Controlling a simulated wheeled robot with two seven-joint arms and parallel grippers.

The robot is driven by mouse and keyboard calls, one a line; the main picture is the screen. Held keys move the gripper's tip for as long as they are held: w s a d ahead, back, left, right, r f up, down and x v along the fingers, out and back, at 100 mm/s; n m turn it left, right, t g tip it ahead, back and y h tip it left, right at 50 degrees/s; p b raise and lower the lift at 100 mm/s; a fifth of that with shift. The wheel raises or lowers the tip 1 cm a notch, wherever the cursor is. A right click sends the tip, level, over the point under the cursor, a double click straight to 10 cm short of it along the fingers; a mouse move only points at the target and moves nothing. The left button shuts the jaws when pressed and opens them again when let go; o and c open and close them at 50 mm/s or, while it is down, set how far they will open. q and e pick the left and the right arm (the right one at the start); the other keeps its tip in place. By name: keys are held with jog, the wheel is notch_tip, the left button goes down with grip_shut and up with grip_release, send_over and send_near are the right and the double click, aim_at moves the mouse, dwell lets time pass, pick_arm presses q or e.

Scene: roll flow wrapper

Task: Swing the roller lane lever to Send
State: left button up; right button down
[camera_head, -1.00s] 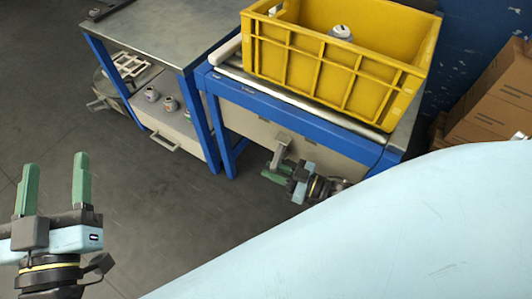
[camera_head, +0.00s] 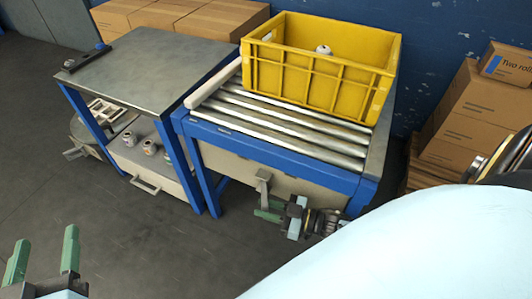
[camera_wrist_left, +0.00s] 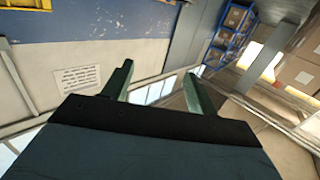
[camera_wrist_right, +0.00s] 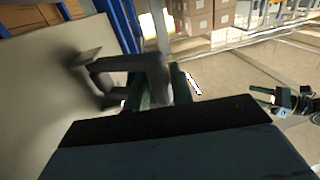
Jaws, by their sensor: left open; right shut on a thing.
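The roller lane (camera_head: 290,120) is a blue-framed table with bare metal rollers showing in front of a yellow crate (camera_head: 320,75). Its lever (camera_head: 263,183) is a grey bent handle on the pale front panel, and it also shows in the right wrist view (camera_wrist_right: 120,65). My right gripper (camera_head: 270,211) is shut on the lever's lower end; its fingers partly hide the grip. No Send mark is readable. My left gripper (camera_head: 43,258) is open and empty at the lower left, away from the lane.
A grey-topped table (camera_head: 150,65) stands left of the lane, with small jars (camera_head: 149,147) on its lower shelf. Cardboard boxes (camera_head: 465,125) stack at the right. A white object (camera_head: 323,50) shows in the crate.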

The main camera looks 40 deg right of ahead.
jog(key=c, duration=1.4)
grip_release()
jog(key=shift+w+d, duration=0.1)
jog(key=shift+d, duration=0.15)
jog(key=shift+o, duration=0.4)
jog(key=shift+a, duration=0.1)
pick_arm(q)
notch_tip(320, 180, down, 6)
jog(key=s+a+g+y+p, duration=0.1)
jog(key=g, duration=0.3)
jog(key=shift+s+a+y, duration=0.3)
jog(key=shift+s, duration=0.05)
pick_arm(e)
jog(key=v, duration=0.7)
jog(key=shift+s+d, duration=0.2)
jog(key=shift+s, duration=0.05)
pick_arm(q)
jog(key=shift+r, duration=0.1)
